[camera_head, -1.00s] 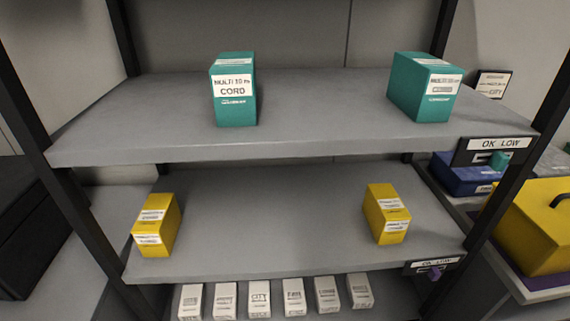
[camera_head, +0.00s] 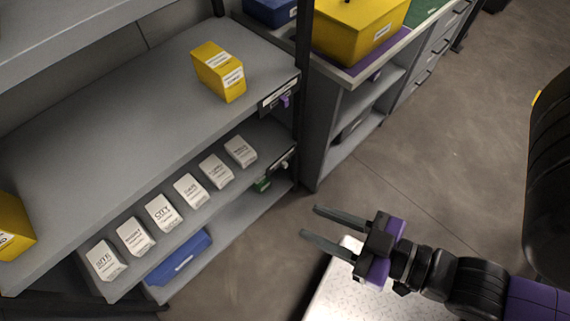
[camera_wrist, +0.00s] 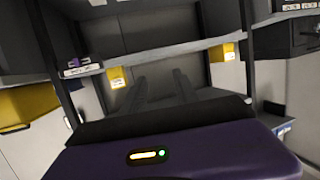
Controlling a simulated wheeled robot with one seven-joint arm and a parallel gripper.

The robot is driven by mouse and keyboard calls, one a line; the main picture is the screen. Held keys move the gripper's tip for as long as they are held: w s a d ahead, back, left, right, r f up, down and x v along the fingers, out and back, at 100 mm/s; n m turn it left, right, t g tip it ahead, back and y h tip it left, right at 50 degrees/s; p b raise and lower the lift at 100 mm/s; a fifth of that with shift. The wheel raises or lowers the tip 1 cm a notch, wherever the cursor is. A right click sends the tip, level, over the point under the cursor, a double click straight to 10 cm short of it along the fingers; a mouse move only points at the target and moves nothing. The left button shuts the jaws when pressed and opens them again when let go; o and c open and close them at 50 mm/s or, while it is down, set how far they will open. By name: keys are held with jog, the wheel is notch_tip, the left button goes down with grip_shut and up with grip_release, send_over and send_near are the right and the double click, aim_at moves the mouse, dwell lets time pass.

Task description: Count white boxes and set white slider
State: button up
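Several white boxes (camera_head: 162,212) stand in one slanting row along the front of a lower grey shelf (camera_head: 206,204) in the head view. A small pale slider (camera_head: 284,165), apparently the white one, sits on the holder at the right end of that shelf; its setting is too small to read. My gripper (camera_head: 308,222) is open and empty, over the floor to the right of the shelves and apart from them. Its two fingers point left towards the rack. The wrist view shows the fingers (camera_wrist: 160,88) spread; I cannot make out the white boxes there.
Yellow boxes (camera_head: 219,72) stand on the shelf above, with a purple slider (camera_head: 285,101) at its edge. A blue bin (camera_head: 179,258) and a green slider (camera_head: 262,185) are below. A cabinet (camera_head: 345,115) with a yellow case (camera_head: 358,30) stands right of the rack's dark post (camera_head: 302,70).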

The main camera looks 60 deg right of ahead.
jog(key=shift+o, duration=0.2)
jog(key=shift+f, duration=0.1)
jog(key=m+t+h+b, duration=0.3)
jog(key=h+b, duration=0.2)
jog(key=b, duration=3.1)
send_near(286, 166)
jog(key=w, duration=0.1)
jog(key=shift+d+b+x, duration=0.2)
jog(key=shift+b+x, duration=1.3)
jog(key=shift+x, duration=2.65)
grip_shut()
